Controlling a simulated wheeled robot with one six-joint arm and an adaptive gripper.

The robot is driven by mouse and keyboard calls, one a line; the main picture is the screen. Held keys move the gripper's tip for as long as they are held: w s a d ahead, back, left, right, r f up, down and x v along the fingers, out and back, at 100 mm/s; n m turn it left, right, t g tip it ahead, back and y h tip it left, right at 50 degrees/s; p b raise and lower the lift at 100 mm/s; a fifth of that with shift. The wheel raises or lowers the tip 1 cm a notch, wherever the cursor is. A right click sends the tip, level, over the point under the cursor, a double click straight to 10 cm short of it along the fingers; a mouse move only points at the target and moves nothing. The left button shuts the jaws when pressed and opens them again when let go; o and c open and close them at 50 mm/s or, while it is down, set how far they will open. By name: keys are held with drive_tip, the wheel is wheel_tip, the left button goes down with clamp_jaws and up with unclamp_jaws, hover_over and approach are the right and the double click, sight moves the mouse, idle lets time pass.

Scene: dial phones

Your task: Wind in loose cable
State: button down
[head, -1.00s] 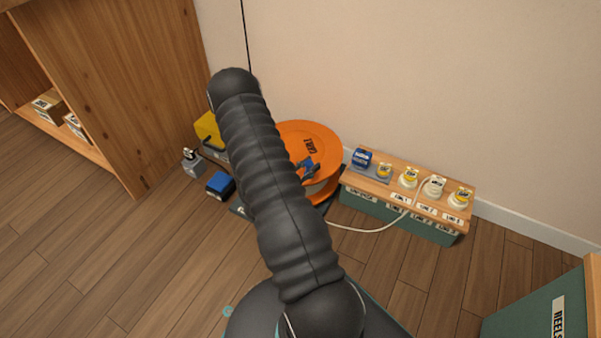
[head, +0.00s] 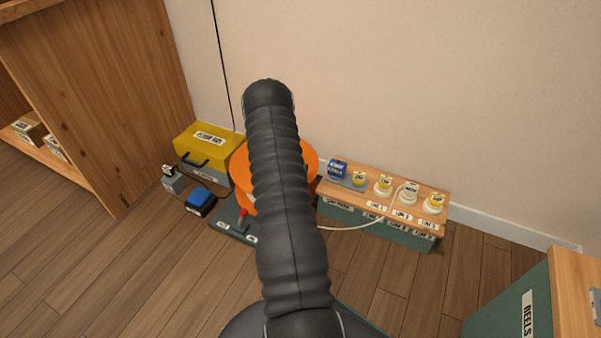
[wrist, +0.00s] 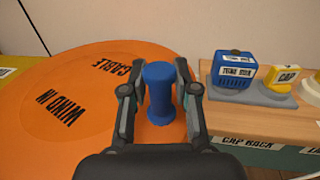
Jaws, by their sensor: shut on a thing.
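An orange cable reel (head: 305,158) with a flat top stands against the wall in the head view, partly hidden by my arm. In the wrist view the reel (wrist: 55,95) bears the words "WIND IN" and "CABLE". A blue upright handle (wrist: 159,75) stands at the reel's right side, between my fingers. My gripper (wrist: 160,95) is shut on this handle. In the head view my gripper and the handle are hidden behind my arm. A white cable (head: 350,227) runs from near the reel across the floor and up to the wooden-topped rack.
The cap rack (head: 385,205) with several yellow and white caps stands right of the reel, close to it. A blue block (head: 338,169) sits on its left end. A yellow box (head: 208,142) and a blue-topped box (head: 201,201) stand left. A green "REELS" cabinet (head: 510,300) stands front right.

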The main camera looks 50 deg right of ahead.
drive_tip(key=shift+s+d, duration=0.1)
idle(0.3)
drive_tip(key=c, duration=1)
unclamp_jaws()
drive_tip(key=shift+a, duration=0.25)
drive_tip(key=v, duration=1.1)
drive_tip(key=shift+s+a, duration=0.25)
